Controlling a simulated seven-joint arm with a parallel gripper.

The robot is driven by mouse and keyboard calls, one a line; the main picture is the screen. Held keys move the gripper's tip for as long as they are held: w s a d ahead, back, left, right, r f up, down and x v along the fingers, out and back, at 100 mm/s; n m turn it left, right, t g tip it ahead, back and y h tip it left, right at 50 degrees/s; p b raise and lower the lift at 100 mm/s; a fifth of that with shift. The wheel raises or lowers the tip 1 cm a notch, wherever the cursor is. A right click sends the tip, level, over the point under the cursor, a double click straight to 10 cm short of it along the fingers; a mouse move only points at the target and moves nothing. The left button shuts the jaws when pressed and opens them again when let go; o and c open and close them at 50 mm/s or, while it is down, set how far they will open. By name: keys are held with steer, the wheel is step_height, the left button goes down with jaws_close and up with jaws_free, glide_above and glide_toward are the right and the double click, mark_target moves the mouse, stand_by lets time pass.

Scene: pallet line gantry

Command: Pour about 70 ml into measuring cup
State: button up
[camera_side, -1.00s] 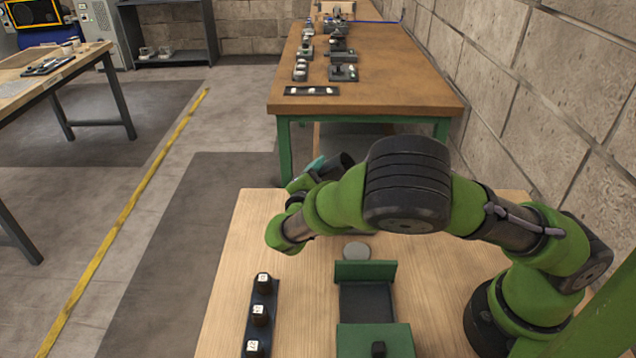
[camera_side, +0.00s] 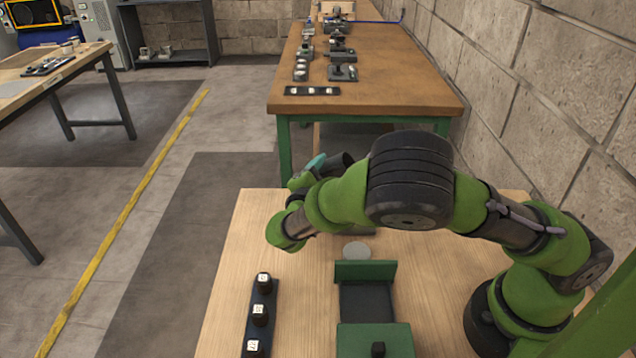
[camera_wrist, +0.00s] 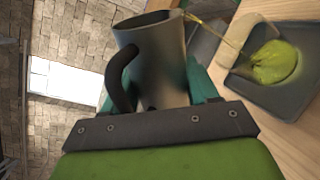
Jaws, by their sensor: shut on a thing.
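My gripper (camera_wrist: 158,88) has teal fingers shut on a grey metal pitcher (camera_wrist: 165,65) with a black handle and rim. The pitcher is tilted. A thin yellow-green stream leaves its lip and runs to the right. Yellow-green liquid (camera_wrist: 272,62) shows there beside a pale curved piece (camera_wrist: 245,35), which looks like part of the measuring cup. The cup's outline is unclear, so I cannot tell its fill level. In the side view the dark pitcher (camera_side: 338,163) and a teal finger (camera_side: 315,163) show behind my arm; the stream and cup are hidden.
The liquid shows over a dark tray (camera_wrist: 290,92) on the wooden table (camera_side: 230,290). A rack (camera_side: 247,331) with three labelled dark pieces stands left of a green fixture (camera_side: 365,272). A grey disc (camera_side: 356,249) lies behind the fixture. Another bench (camera_side: 390,95) stands beyond.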

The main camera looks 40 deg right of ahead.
steer(key=shift+w+a+f+m, duration=0.1)
steer(key=shift+w+f+m, duration=0.2)
steer(key=shift+m, duration=0.5)
stand_by(0.4)
steer(key=shift+f+m+y, duration=0.15)
steer(key=shift+m+y, duration=0.15)
steer(key=shift+m, duration=0.3)
stand_by(0.4)
steer(key=n, duration=0.1)
steer(key=r+n, duration=0.1)
steer(key=shift+n, duration=0.4)
steer(key=shift+s+f+n+h, duration=0.15)
steer(key=shift+f+n+h, duration=0.2)
steer(key=shift+n, duration=0.35)
steer(key=shift+r+n+h, duration=0.1)
steer(key=shift+n+h, duration=0.15)
steer(key=shift+n, duration=0.65)
steer(key=shift+w+a+f+n, duration=0.2)
steer(key=shift+w+f+n, duration=0.25)
steer(key=shift+f+n, duration=0.3)
